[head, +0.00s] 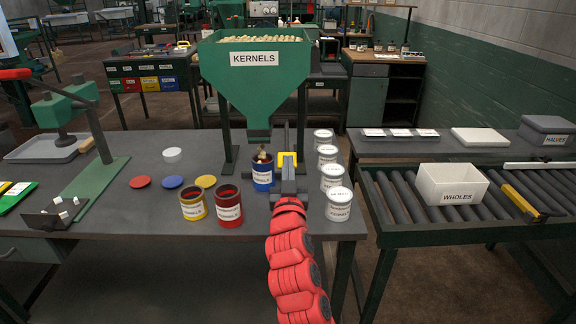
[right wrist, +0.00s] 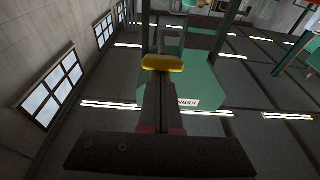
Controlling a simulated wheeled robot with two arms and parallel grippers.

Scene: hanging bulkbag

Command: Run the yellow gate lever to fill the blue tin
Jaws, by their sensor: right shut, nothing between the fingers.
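The green hopper (head: 255,75) marked KERNELS stands on the workbench, with pale kernels heaped in its top. The blue tin (head: 263,178) stands under its spout, and light-brown material shows at the tin's mouth; its fill level is unclear. The yellow gate lever (head: 287,159) is just right of the spout. My right gripper (head: 288,176) is shut and empty, right of the blue tin, with its fingers up against or just short of the lever; contact is unclear. In the right wrist view the yellow lever (right wrist: 162,63) lies across the fingertips. My left gripper is out of view.
Yellow (head: 193,204) and red (head: 228,208) tins stand left of the blue tin. Several white-lidded tins (head: 338,204) line the bench's right edge, close to my arm. Loose lids (head: 172,182) lie further left. A roller conveyor with a WHOLES box (head: 452,185) is at the right.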

